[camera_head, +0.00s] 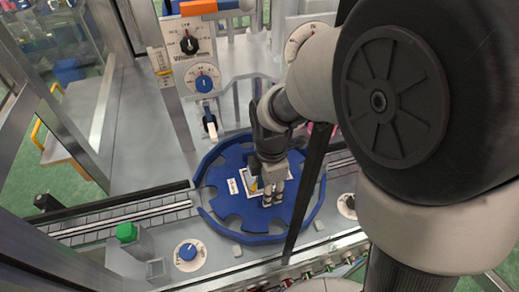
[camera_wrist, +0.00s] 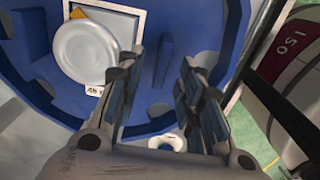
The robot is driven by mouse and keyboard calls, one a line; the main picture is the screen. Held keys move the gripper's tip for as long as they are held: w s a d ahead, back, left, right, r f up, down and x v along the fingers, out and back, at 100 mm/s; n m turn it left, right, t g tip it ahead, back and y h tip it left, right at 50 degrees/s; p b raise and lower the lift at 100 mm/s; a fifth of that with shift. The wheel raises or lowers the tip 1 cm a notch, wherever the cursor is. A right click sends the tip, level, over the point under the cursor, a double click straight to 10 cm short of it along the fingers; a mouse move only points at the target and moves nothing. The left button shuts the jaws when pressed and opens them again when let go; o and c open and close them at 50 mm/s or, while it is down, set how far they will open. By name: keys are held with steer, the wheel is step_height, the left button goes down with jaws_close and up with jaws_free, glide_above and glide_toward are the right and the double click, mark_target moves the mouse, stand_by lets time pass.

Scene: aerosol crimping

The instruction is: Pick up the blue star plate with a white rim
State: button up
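A large round blue plate (camera_head: 230,207) with notches around its edge, like a star wheel, sits in the middle of the machine in the head view. A raised blue guard surrounds it; I cannot make out a white rim. The plate's blue surface fills much of the wrist view (camera_wrist: 175,22). My gripper (camera_head: 273,196) points down over the plate, right of its centre. In the wrist view its two fingers (camera_wrist: 160,72) are apart with nothing between them. I cannot tell whether the fingertips touch the plate. The fingers hide part of it.
A white round piece (camera_wrist: 85,53) lies on a square label at the plate's centre. A conveyor (camera_head: 130,215) runs left from the plate. A green button (camera_head: 126,232) and a blue knob (camera_head: 187,251) stand in front. A dark post crosses the plate's right side.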

step_height(320, 180, down, 4)
steer(key=shift+s+d+f+b, duration=0.1)
steer(key=shift+f+b, duration=0.05)
steer(key=shift+b, duration=0.5)
steer(key=shift+c, duration=0.3)
jaws_close()
